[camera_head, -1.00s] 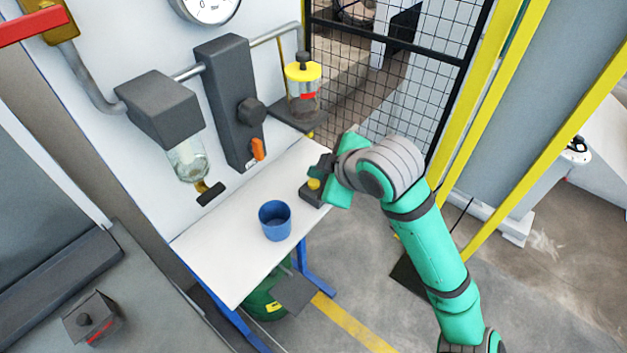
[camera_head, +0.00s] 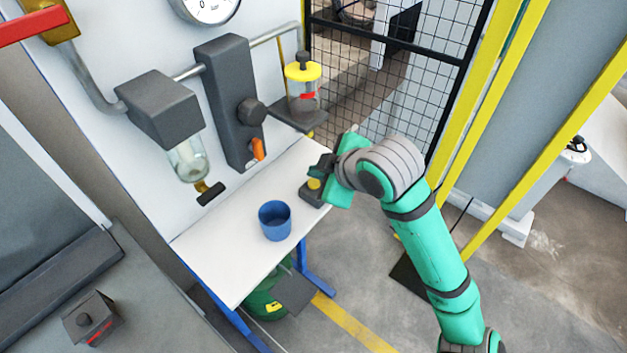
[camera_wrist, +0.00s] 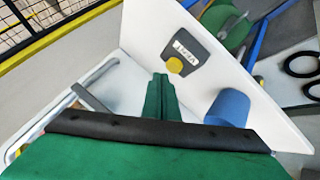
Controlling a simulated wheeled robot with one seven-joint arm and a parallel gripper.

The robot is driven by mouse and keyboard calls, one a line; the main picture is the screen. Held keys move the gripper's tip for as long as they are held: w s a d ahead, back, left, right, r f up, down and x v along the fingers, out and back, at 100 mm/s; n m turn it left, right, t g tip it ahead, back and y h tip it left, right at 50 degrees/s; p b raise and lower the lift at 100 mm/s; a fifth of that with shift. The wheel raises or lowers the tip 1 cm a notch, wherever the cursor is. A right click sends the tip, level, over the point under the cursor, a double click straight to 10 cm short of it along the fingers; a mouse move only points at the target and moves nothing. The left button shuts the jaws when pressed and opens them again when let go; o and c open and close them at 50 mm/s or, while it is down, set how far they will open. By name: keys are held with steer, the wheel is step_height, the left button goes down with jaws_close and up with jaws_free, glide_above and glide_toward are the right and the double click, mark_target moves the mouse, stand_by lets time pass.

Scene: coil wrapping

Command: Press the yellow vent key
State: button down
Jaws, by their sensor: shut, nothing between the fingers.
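The yellow vent key (camera_head: 313,184) is a round button on a small dark grey box (camera_head: 309,196) at the right end of the white table. In the wrist view the yellow key (camera_wrist: 175,65) shows just beyond my fingertips, on the box (camera_wrist: 191,50) with a white label. My gripper (camera_head: 320,168) is shut and empty, close by the key in the head view. Its green fingers (camera_wrist: 162,82) show together in the wrist view, with their tips close to the key. I cannot tell whether they touch it.
A blue cup (camera_head: 275,221) stands on the white table (camera_head: 228,262), left of the box. Behind are a grey housing with an orange lever (camera_head: 258,149), a glass jar (camera_head: 188,160) and a yellow-capped clear vessel (camera_head: 303,74). A mesh fence (camera_head: 385,85) stands at the back.

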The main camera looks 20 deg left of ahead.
steer(key=shift+f, duration=0.1)
stand_by(0.6)
steer(key=shift+f, duration=0.35)
stand_by(0.4)
steer(key=shift+f, duration=0.5)
stand_by(0.5)
steer(key=shift+r, duration=0.75)
steer(key=shift+d+r, duration=0.1)
steer(key=shift+r, duration=0.1)
steer(key=shift+s, duration=0.1)
